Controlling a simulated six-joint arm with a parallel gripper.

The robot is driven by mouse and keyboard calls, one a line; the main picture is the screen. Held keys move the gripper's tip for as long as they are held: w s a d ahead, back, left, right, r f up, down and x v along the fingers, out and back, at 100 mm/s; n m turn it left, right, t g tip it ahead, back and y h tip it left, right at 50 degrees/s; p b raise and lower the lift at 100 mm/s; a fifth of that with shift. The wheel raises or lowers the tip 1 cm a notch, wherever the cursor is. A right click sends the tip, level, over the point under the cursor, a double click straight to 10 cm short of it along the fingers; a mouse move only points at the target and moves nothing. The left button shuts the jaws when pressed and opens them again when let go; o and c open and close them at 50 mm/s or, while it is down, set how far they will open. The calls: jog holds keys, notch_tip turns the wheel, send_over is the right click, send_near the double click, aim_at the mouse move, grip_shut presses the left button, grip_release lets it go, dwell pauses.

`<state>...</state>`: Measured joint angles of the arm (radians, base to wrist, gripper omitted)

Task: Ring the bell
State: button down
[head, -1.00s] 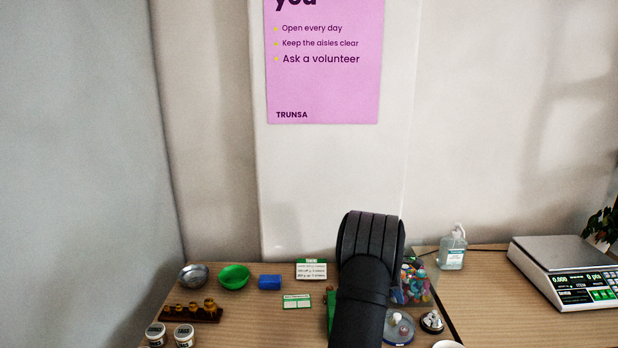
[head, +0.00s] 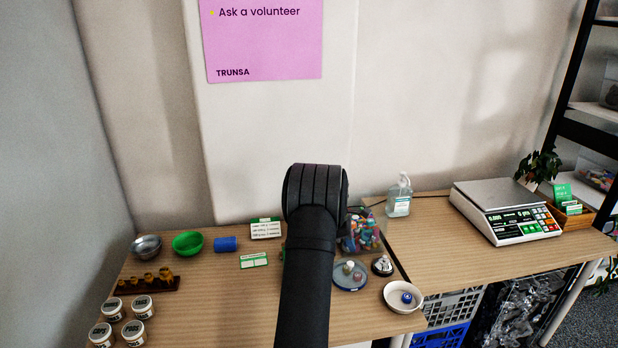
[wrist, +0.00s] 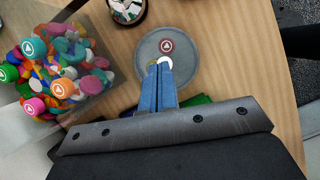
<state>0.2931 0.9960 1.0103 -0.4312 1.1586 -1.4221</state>
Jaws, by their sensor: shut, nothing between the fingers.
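The bell (head: 382,265) looks like a small silvery counter bell on a dark round base, near the front edge right of the arm in the head view. In the wrist view the bell (wrist: 127,8) is at the top edge, partly cut off. My gripper (wrist: 158,66) shows in the wrist view with its blue fingers together and empty. The fingertips overlap the near part of a grey round dish, below and right of the bell in that picture, apart from it. Their height above the dish is hard to tell.
The grey-blue dish (head: 350,286) holds small caps, left of the bell. A clear bin of colourful pieces (head: 361,234) stands behind it. A cream bowl (head: 403,297) with a blue item is close in front of the bell. Scale (head: 505,213) and sanitizer bottle (head: 399,197) stand at the right.

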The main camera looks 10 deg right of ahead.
jog(key=shift+f, duration=0.1)
jog(key=shift+w+d+f+m+t+y, duration=0.1)
jog(key=shift+f+m+t+y, duration=0.25)
jog(key=shift+t+y, duration=0.35)
jog(key=shift+w+d+f+m+t+y, duration=0.15)
jog(key=shift+f+m+t+y, duration=0.1)
jog(key=shift+t+y, duration=0.2)
jog(key=shift+w+d+m+t+y, duration=0.15)
jog(key=shift+w+m+t+y, duration=0.15)
jog(key=shift+t+y, duration=0.15)
jog(key=w+d+r+m+t, duration=0.1)
jog(key=d+r+m+t, duration=0.2)
jog(key=d+m+t, duration=0.15)
notch_tip(320, 180, up, 2)
jog(key=m+t+h, duration=0.2)
jog(key=m, duration=0.2)
send_over(385, 257)
jog(key=shift+s+r+n, duration=0.2)
jog(key=shift+s+n, duration=0.05)
jog(key=shift+s, duration=0.1)
jog(key=shift+f, duration=4.45)
